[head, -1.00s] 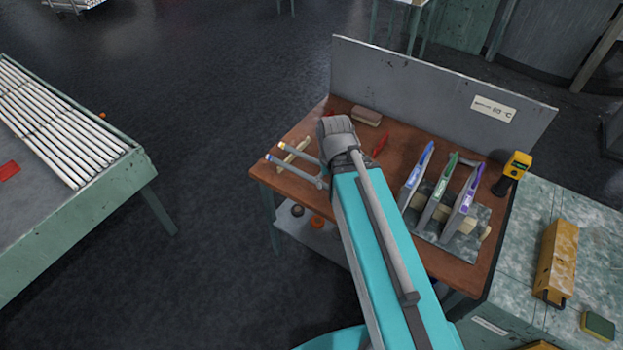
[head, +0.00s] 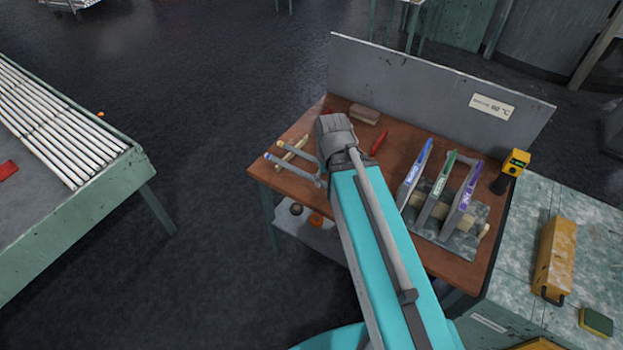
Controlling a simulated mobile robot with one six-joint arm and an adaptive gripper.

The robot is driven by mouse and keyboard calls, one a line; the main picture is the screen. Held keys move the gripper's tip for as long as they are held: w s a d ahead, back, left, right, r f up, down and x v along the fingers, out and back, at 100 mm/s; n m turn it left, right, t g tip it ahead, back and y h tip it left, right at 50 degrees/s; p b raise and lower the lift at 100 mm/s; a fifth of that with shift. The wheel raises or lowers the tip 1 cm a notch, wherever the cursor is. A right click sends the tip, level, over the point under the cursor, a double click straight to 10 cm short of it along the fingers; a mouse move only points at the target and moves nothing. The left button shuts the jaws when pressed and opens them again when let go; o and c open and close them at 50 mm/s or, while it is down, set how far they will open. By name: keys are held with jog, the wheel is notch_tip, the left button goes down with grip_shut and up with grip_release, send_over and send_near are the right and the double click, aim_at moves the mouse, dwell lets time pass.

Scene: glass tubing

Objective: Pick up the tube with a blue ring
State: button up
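Two grey tubes lie side by side at the left of the brown workbench (head: 440,262) in the head view. The rear tube (head: 300,152) and the front tube (head: 292,167) both have small coloured marks at their left ends. The front one's end looks blue; the rear one's marks are too small to tell for sure. Their right ends run up to or behind my arm. The grey end of my arm stands over the bench just right of the tubes. My gripper's fingers are hidden, so I cannot see what they touch.
Blue (head: 415,174), green (head: 436,188) and purple (head: 463,188) labelled holders stand at the bench's right. A grey panel (head: 430,85) closes the back. A yellow device (head: 516,161) stands at the right corner. A rack of long tubes (head: 60,130) is at far left, with open floor between.

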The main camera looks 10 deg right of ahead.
notch_tip(320, 180, down, 16)
jog(key=b, duration=1.6)
jog(key=shift+f, duration=0.2)
jog(key=shift+c, duration=0.8)
